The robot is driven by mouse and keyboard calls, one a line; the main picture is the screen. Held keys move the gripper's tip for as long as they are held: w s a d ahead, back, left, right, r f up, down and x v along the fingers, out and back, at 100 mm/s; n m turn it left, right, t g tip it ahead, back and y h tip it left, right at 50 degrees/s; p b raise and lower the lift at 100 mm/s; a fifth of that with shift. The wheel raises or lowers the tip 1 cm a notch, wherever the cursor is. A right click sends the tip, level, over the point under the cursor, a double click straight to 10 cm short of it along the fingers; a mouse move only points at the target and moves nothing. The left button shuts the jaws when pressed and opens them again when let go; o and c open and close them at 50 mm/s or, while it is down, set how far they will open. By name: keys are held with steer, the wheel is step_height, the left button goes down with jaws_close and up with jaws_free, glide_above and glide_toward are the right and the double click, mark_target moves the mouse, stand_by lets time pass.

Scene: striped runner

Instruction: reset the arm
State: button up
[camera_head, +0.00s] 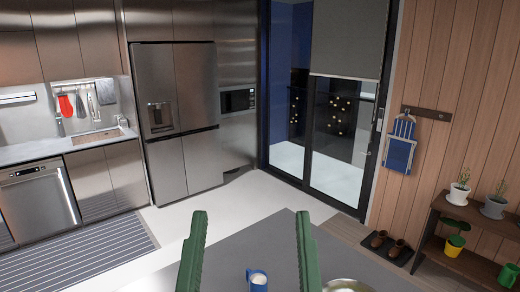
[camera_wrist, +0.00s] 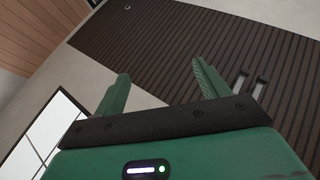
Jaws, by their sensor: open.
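My gripper shows as two green fingers (camera_head: 248,250) at the bottom middle of the head view. The fingers stand apart with nothing between them. In the wrist view, the same green fingers (camera_wrist: 160,90) are spread and empty. They appear against a dark slatted panel and pale surfaces, touching nothing that I can see.
A grey table top (camera_head: 232,258) lies below my gripper, with a blue and white mug (camera_head: 257,281) and part of a pale round dish (camera_head: 346,286). A striped runner (camera_head: 84,258) lies on the floor at left. A plant shelf (camera_head: 460,214) stands at right. The middle floor is clear.

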step_height(320, 180, up, 18)
steer(key=s+d+t+p, duration=0.1)
steer(key=s+p, duration=0.1)
steer(key=p, duration=1.4)
steer(key=shift+s+d+f+m, duration=0.2)
steer(key=shift+d+f+m, duration=0.1)
steer(key=shift+d, duration=0.1)
